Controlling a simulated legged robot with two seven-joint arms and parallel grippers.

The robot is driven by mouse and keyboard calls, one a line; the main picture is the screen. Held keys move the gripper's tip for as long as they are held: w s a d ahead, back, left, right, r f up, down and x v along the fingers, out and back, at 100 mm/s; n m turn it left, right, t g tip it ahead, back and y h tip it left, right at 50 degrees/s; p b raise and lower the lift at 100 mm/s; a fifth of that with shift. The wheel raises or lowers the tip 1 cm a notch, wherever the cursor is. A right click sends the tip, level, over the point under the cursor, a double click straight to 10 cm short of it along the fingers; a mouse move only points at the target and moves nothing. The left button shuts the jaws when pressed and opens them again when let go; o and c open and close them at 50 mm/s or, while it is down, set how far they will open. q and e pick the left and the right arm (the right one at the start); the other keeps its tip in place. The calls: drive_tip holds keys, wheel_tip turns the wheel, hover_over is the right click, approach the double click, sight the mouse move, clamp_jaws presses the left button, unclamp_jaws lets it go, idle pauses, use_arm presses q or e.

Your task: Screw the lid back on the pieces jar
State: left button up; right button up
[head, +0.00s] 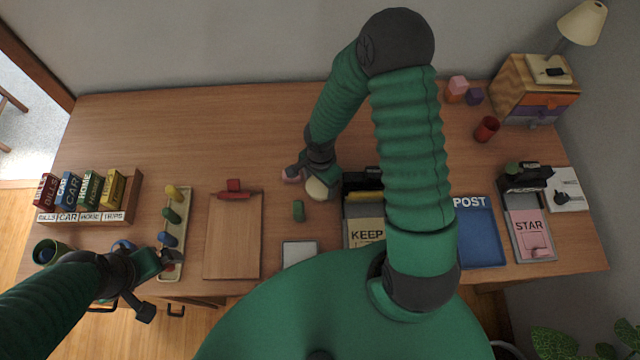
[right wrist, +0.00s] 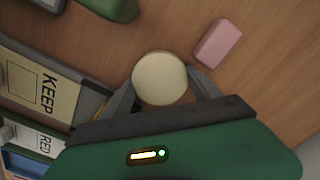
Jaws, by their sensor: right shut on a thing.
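A round cream lid (head: 317,189) shows at the tip of my right gripper (head: 305,179), left of the KEEP tray. In the right wrist view the lid (right wrist: 160,78) is seen from above, between the two fingers of my right gripper (right wrist: 160,90), which is shut on it. No jar body can be made out; anything under the lid is hidden, so I cannot tell whether it sits on the jar. My left gripper (head: 165,262) is at the front left, over the near end of the peg tray (head: 184,207); its finger opening is unclear.
A pink block (right wrist: 217,44) lies close beside the lid. A green block (head: 298,211) lies in front of it. The KEEP tray (head: 364,235) is to the right, a wooden board (head: 232,240) to the left. The table behind the board is mostly clear.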

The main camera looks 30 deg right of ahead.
sight(320, 185)
drive_tip(key=shift+c, duration=0.4)
drive_tip(key=shift+r, duration=0.5)
use_arm(q)
drive_tip(key=p+v, duration=0.2)
drive_tip(key=w+p+v, duration=0.1)
drive_tip(key=p+v, duration=0.1)
drive_tip(key=shift+s, duration=0.1)
use_arm(e)
wheel_tip(320, 185, up, 17)
use_arm(q)
drive_tip(key=shift+r, duration=0.1)
drive_tip(key=shift+c, duration=1.1)
